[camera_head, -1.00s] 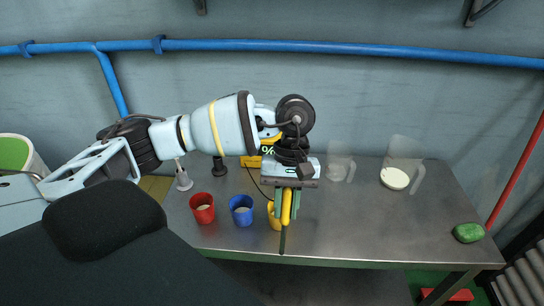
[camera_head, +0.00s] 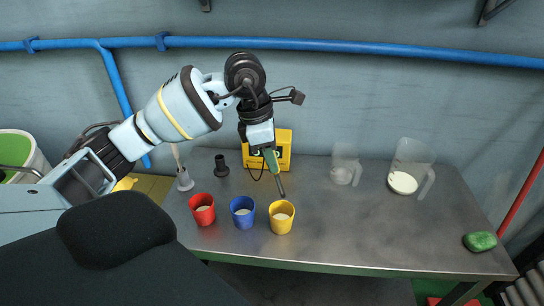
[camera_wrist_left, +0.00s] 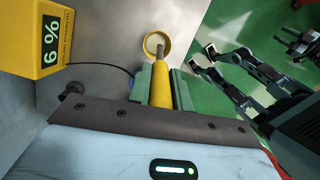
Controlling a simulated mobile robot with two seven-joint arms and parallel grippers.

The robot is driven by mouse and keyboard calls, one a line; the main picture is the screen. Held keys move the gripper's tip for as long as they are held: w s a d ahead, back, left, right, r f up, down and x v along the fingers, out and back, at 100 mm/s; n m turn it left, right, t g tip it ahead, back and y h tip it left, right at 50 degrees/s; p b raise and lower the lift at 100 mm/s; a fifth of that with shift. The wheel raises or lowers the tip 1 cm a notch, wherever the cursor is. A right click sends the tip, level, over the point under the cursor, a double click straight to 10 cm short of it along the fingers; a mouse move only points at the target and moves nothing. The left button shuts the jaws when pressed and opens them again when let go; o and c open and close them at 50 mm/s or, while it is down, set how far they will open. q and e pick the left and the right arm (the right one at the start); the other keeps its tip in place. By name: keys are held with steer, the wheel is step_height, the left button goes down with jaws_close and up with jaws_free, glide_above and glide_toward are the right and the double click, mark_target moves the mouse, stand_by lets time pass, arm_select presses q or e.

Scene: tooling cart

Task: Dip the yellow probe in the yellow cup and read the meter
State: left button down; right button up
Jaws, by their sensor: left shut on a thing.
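My left gripper (camera_head: 270,158) is shut on the yellow probe (camera_wrist_left: 161,85), above the table behind the yellow cup. The probe slants down, and its dark tip shows just above the far rim of the yellow cup (camera_head: 281,221) in the head view. In the left wrist view the tip lines up with the opening of the yellow cup (camera_wrist_left: 147,44); the exact gap is unclear. The yellow meter (camera_head: 284,143) stands behind, partly covered by the gripper. In the left wrist view the meter (camera_wrist_left: 22,60) shows one digit, 6 or 9, and a percent sign.
A blue cup (camera_head: 242,222) and a red cup (camera_head: 202,217) stand left of the yellow cup. Clear jugs (camera_head: 425,171) stand at the back right, a green lump (camera_head: 480,242) at the right edge. The middle right of the table (camera_head: 380,230) is bare. A cable trails from the meter.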

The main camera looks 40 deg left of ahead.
arm_select(q)
steer(key=shift+f, duration=0.1)
arm_select(e)
steer(key=shift+f, duration=0.1)
